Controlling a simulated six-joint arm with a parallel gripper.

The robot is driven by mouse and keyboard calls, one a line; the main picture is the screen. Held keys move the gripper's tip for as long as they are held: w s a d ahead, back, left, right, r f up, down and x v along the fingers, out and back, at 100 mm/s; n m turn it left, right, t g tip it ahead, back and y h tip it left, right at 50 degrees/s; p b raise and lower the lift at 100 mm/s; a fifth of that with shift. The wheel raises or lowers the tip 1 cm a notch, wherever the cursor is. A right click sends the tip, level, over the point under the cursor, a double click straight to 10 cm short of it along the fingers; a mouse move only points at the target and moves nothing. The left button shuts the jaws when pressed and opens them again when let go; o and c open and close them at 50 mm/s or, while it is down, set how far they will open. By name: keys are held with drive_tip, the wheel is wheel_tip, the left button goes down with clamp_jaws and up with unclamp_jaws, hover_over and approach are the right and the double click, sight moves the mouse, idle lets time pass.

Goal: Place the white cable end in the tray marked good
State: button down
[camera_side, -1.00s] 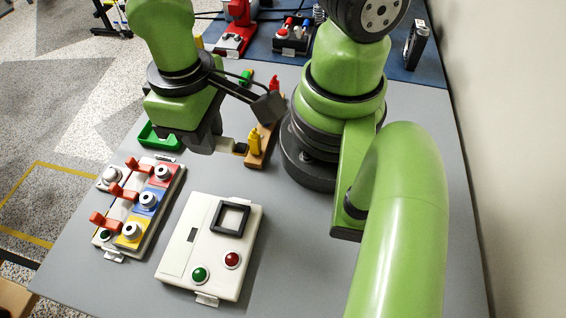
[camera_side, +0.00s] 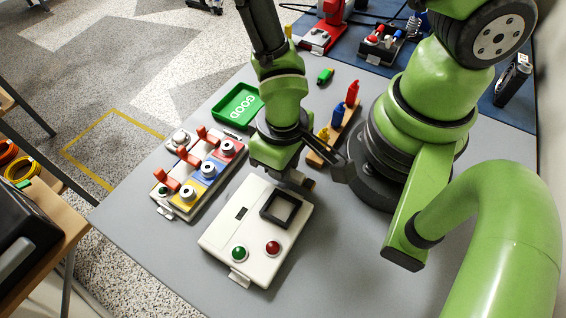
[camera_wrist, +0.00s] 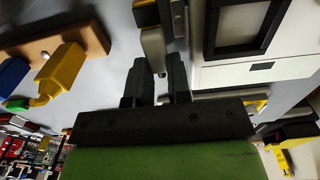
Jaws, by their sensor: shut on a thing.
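My gripper (camera_wrist: 160,82) is shut on a pale grey-white block, the white cable end (camera_wrist: 152,48), in the wrist view. In the side view my gripper (camera_side: 290,177) is low, between the white box and the wooden rack, and mostly hides what it holds. The green tray marked GOOD (camera_side: 226,104) lies on the table behind and left of my gripper, apart from it. It looks empty.
A wooden rack (camera_side: 317,158) holds yellow, blue and red cable ends; a green piece (camera_side: 325,76) lies behind it. The white box (camera_side: 222,237) with buttons is in front. A panel with red levers (camera_side: 186,154) stands left.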

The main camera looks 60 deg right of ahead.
drive_tip(key=shift+f, duration=0.45)
drive_tip(key=c, duration=1.4)
unclamp_jaws()
drive_tip(key=shift+f, duration=0.1)
drive_tip(key=shift+o, duration=0.2)
wheel_tip(320, 180, up, 12)
